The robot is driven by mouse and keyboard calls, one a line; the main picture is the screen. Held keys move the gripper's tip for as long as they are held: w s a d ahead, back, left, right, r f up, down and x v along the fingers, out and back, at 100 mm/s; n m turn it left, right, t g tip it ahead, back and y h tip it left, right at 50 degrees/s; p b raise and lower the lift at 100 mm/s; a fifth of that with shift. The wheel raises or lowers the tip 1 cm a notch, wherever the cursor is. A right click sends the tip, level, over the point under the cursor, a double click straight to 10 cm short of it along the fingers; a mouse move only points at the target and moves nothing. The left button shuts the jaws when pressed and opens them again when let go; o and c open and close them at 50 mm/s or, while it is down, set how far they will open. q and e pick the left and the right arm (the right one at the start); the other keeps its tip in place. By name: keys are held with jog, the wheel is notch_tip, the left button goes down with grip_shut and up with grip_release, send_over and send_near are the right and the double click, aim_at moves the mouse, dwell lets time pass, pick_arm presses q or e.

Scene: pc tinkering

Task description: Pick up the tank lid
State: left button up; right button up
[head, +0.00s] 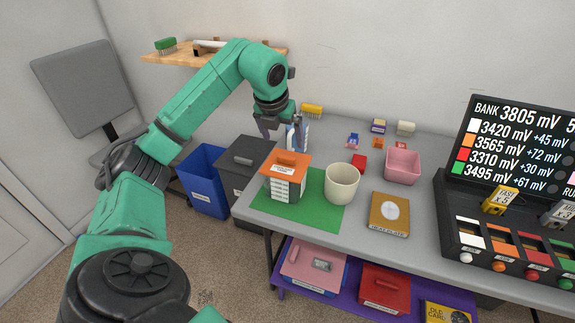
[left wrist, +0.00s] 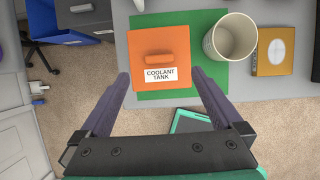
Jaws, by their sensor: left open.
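The coolant tank (head: 284,187) stands on a green mat (head: 320,212) at the table's left end. Its orange tank lid (head: 293,171) has a raised handle and sits on top; the left wrist view shows the lid (left wrist: 143,46) from above with its "COOLANT TANK" label. My left gripper (head: 282,128) is open and empty, above and behind the lid in the head view. In the left wrist view the open fingers (left wrist: 160,74) point toward the lid, one on each side of its lower part, with no contact visible. My right gripper is not in view.
A cream cup (head: 342,184) stands close right of the tank on the mat. A gold-brown box (head: 389,214) and pink bin (head: 403,164) are farther right. Dark (head: 245,166) and blue (head: 204,182) bins stand left of the table. A wall shelf (head: 205,54) is behind my arm.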

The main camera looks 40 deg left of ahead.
aim_at(286, 157)
pick_arm(q)
jog(key=x, duration=0.8)
jog(key=shift+s+a+f+p, duration=0.1)
jog(key=shift+s+f+p, duration=0.05)
jog(key=shift+f+p, duration=0.2)
jog(key=shift+r, duration=0.1)
jog(key=c, duration=1.4)
notch_tip(286, 157, up, 20)
jog(key=p, duration=0.2)
jog(key=shift+p, duration=0.35)
jog(key=shift+c, duration=0.2)
